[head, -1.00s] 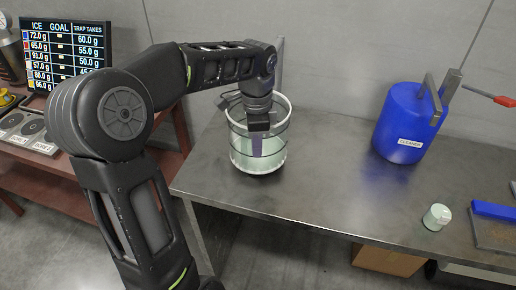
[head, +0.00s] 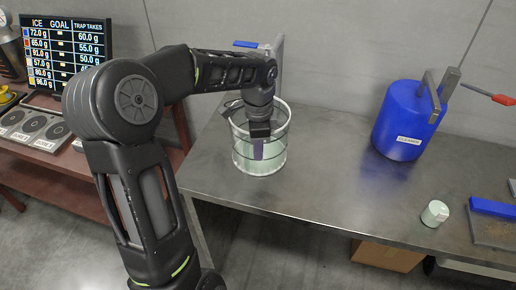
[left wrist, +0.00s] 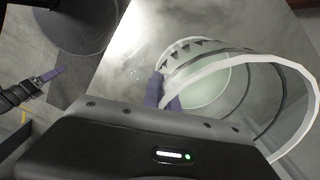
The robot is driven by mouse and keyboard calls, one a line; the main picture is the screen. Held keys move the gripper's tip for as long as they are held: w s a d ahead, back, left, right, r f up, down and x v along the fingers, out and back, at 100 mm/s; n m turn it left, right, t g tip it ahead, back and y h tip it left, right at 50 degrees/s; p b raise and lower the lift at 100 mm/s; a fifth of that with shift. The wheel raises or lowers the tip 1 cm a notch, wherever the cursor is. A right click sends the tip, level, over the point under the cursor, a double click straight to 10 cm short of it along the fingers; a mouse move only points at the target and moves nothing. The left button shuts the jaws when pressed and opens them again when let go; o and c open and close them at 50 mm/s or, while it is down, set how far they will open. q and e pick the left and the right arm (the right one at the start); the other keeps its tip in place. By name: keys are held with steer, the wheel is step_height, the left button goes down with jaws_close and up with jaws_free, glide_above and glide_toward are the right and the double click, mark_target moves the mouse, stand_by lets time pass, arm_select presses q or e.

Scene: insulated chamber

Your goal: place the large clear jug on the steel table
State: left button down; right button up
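The large clear jug (head: 273,160), with dark bands and pale contents, appears upright on or just above the steel table (head: 325,177) near its left end. Whether its base touches the table is hard to tell. My left gripper (head: 258,150) points down at the jug, its purple fingers at the jug's wall and seemingly shut on it. In the left wrist view the jug (left wrist: 290,68) lies tilted in the picture, with the left fingers (left wrist: 165,92) at its wall. My right gripper (left wrist: 48,76) shows small at the left of that view; its opening is unclear.
A blue cleaner container (head: 398,125) stands at the back right of the table. A small pale-green jar (head: 435,213) and a blue-edged tray (head: 490,228) lie at the right. The table's middle is clear. A red bench (head: 80,170) and a screen (head: 65,53) are at left.

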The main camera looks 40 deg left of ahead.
arm_select(q)
steer(key=shift+f, duration=0.15)
steer(key=c, duration=1.7)
jaws_free()
step_height(320, 180, up, 12)
steer(key=shift+r+p, duration=0.2)
steer(key=shift+p, duration=0.2)
